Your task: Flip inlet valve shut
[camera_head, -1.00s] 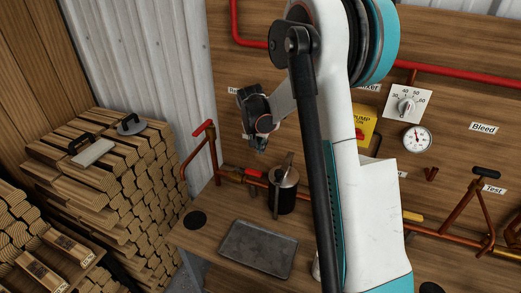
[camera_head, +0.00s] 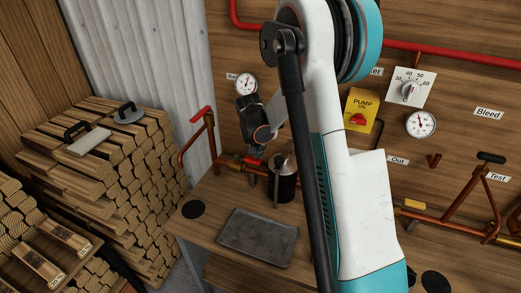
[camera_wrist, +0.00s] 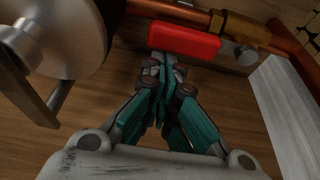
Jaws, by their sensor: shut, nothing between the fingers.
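A red valve handle (camera_wrist: 182,43) lies along a copper pipe (camera_wrist: 120,10) beside a brass fitting (camera_wrist: 240,28) in the wrist view. My gripper (camera_wrist: 162,62) is shut and empty, its fingertips right at the lower left part of the red handle; I cannot tell if they touch. In the head view my gripper (camera_head: 257,151) is low by the pipe run behind the bench, just left of and above a dark canister (camera_head: 284,186). That handle is mostly hidden behind my gripper there. No inlet label is readable.
The canister's round metal top (camera_wrist: 55,40) is close at the left in the wrist view. A standing copper pipe with a red top (camera_head: 201,113) is left of my gripper. A grey tray (camera_head: 258,243) lies on the bench. A yellow pump switch (camera_head: 360,112) is on the wall.

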